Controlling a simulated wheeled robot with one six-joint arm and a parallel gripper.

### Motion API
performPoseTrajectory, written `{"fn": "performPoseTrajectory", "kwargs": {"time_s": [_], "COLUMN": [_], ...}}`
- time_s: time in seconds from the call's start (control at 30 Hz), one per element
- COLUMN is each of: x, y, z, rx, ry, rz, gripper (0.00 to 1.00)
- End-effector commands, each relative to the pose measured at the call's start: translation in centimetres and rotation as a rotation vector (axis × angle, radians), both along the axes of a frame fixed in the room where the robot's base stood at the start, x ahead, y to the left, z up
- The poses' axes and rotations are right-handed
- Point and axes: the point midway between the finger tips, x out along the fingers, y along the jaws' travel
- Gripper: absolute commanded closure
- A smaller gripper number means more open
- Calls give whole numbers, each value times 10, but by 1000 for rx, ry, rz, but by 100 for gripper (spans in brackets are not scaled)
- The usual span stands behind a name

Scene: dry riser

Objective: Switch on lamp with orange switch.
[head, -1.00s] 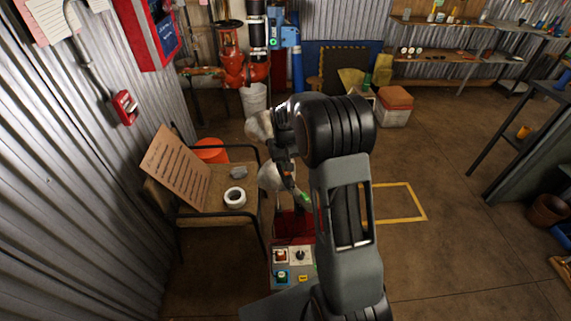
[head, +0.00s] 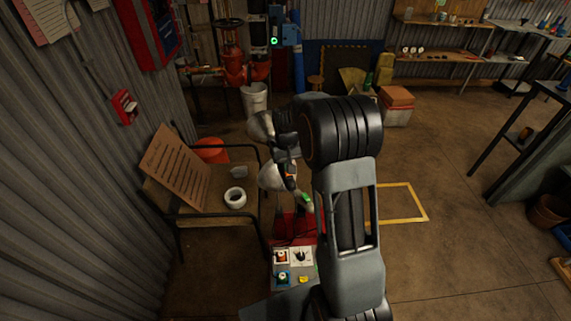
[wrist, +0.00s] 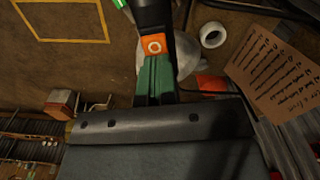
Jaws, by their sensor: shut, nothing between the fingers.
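The orange switch (wrist: 154,46) shows in the wrist view as a small orange square with a pale ring, on a dark post. My gripper (wrist: 155,62) is shut and empty, its green fingertips right at the lower edge of the switch; I cannot tell whether they touch it. A pale lamp shade (wrist: 185,58) is behind the switch. In the head view two pale shades, an upper one (head: 262,126) and a lower one (head: 271,177), stand left of my arm, which hides most of my gripper. No glow from a bulb is visible.
A chair holds a cardboard sign (head: 175,168) and a white tape roll (head: 235,197). A control box (head: 292,275) with several knobs stands below the lamps. Floor to the right, around a yellow outline (head: 425,205), is clear.

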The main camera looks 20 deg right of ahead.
Motion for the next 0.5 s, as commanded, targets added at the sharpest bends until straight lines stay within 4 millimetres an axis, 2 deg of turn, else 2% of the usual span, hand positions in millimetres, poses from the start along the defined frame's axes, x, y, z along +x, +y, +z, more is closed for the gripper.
{"fn": "performPoseTrajectory", "kwargs": {"time_s": [0.03, 0.13, 0.5], "x": [-12, -11, -2], "y": [1, 1, 3], "z": [-10, 3, 77], "rx": [6, 4, 0], "ry": [51, 43, -1], "rz": [1, 1, 6], "gripper": [100, 100, 100]}}
